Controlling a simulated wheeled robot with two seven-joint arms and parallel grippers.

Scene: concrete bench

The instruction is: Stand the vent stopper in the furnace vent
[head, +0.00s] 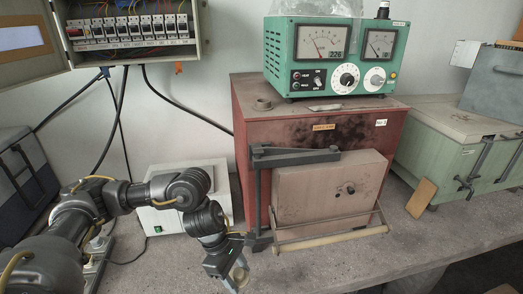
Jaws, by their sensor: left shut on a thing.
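The red furnace (247,137) stands on the bench with its pale, stained door shut at the front. A small round raised collar on the left of its top looks like the furnace vent (262,104); the inside of its opening is too small to make out. My left gripper (240,275) points down in front of the furnace's lower left corner, low in the picture. It is shut on a small pale beige piece, which looks like the vent stopper (241,274); the fingers partly hide it. The held piece is well below and apart from the vent. My right gripper is out of view.
A green meter box (311,76) stands on the furnace top, right of the vent. A hinge arm (290,157) and a pale door handle bar (330,238) stick out in front. A white box (178,219) stands left; a green chest (441,150) stands right.

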